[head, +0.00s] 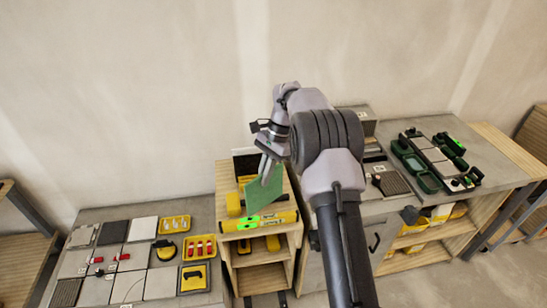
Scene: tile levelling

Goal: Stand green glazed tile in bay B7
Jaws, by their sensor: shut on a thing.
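The green glazed tile (264,190) hangs tilted from my gripper (267,167), over the top of the small wooden shelf unit (258,259). My gripper is shut on the tile's upper part, and the tile's lower corner points down towards the yellow spirit level (259,221). I cannot tell whether the tile touches anything below it. Bay B7 cannot be made out; no label is readable at this size.
A grey worktop (96,215) at left carries tiles and yellow trays (174,223). My arm covers part of the middle. The wall stands close behind.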

